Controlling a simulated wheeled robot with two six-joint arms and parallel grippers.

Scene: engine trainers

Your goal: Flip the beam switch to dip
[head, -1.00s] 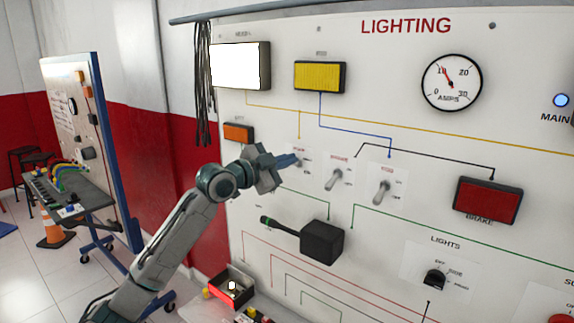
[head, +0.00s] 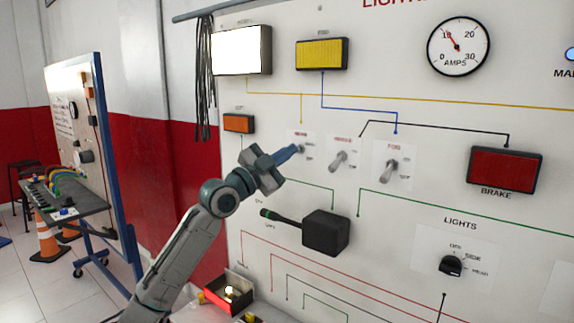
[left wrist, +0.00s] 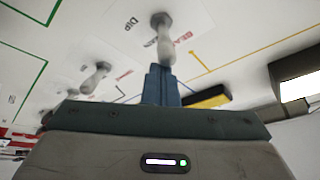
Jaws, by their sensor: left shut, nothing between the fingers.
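The beam switch (left wrist: 164,38) is a metal toggle on a white plate; in the left wrist view its lever slants toward my fingertips, with the word DIP beside its base. In the head view its plate (head: 296,135) is partly hidden behind my left gripper (head: 296,150). My left gripper is shut and empty, its blue fingers (left wrist: 160,80) right at the lever's end in the left wrist view. I cannot tell whether they touch it. My right gripper is not in view.
Two similar toggles, a brake switch (head: 340,161) and a fog switch (head: 388,172), stand to the right. A black box with a stalk (head: 326,232) sticks out below. The headlamp panel (head: 241,50) glows white. An open red box (head: 228,292) sits at the panel's foot.

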